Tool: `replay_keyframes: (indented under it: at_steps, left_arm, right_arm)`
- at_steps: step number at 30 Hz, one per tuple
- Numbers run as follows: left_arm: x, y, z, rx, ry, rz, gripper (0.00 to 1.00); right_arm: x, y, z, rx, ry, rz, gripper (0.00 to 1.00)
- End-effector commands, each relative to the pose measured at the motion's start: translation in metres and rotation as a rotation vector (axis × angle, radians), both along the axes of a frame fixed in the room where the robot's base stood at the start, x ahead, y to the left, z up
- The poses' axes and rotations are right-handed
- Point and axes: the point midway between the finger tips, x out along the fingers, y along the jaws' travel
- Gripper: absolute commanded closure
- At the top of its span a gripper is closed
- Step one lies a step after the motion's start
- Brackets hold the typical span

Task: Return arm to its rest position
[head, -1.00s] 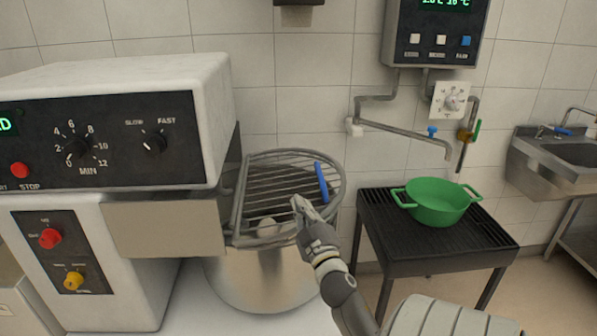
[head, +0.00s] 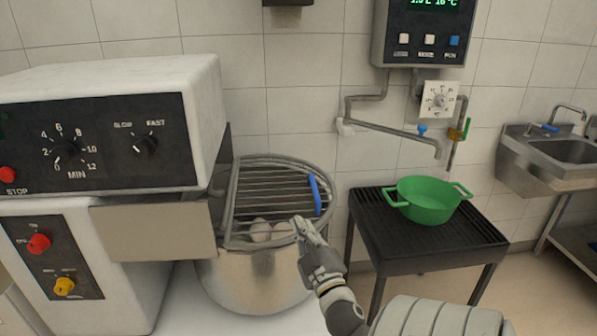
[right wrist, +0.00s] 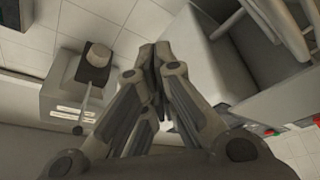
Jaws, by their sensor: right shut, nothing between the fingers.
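My right gripper (head: 305,229) is in front of the right side of the mixer's bowl guard in the head view. Its fingers are shut with nothing between them, and they also meet at the middle of the right wrist view (right wrist: 160,62). The wire guard (head: 262,180) with a blue handle (head: 315,195) covers the top of the steel mixer bowl (head: 250,283). The fingertips appear close below the handle; I cannot tell whether they touch the guard. My left gripper is not in view.
The mixer (head: 100,130) with its knobs and buttons stands at the left. A green pot (head: 428,207) sits on a black slatted stand (head: 385,225) at the right. A water dispenser (head: 428,35) with a pipe hangs on the wall above it. A steel sink (head: 560,160) is at far right.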

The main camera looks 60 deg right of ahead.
Motion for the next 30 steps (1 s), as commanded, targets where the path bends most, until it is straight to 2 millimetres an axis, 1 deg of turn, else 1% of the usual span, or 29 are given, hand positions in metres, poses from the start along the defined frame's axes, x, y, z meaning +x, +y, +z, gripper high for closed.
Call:
replay_keyframes:
  at_steps: [4,12,14,16,17,20,21,23,24,26,27,29,30]
  left_arm:
    - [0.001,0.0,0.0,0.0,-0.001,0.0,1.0]
    - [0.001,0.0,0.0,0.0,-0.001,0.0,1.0]
    - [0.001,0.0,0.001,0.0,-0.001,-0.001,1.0]
    - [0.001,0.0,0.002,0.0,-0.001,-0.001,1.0]
    - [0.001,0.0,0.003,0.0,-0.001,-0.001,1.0]
    - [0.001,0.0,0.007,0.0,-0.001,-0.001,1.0]
    - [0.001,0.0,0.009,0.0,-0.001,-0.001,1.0]
    - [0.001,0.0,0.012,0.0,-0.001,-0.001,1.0]
    - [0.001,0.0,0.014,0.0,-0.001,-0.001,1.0]
    - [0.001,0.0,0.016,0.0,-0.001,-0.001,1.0]
    - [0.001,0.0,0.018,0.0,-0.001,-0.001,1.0]
    - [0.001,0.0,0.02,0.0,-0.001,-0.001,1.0]
    - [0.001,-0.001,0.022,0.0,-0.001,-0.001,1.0]
  right_arm:
    - [-0.007,0.005,-0.002,-0.001,0.0,-0.001,1.0]
    - [-0.008,0.006,-0.003,0.001,0.001,0.0,1.0]
    - [-0.005,0.006,-0.009,0.014,0.008,0.005,1.0]
    - [0.001,0.008,-0.026,0.054,0.026,0.018,1.0]
    - [0.006,0.01,-0.038,0.079,0.039,0.026,1.0]
    - [0.023,0.022,-0.093,0.196,0.101,0.064,1.0]
    - [0.03,0.03,-0.12,0.25,0.134,0.082,1.0]
    - [0.038,0.046,-0.163,0.334,0.189,0.109,1.0]
    - [0.041,0.058,-0.191,0.389,0.228,0.125,1.0]
    - [0.043,0.077,-0.232,0.466,0.289,0.146,1.0]
    - [0.042,0.091,-0.259,0.516,0.333,0.159,1.0]
    - [0.036,0.113,-0.3,0.588,0.402,0.175,1.0]
    - [0.03,0.129,-0.325,0.633,0.45,0.185,1.0]
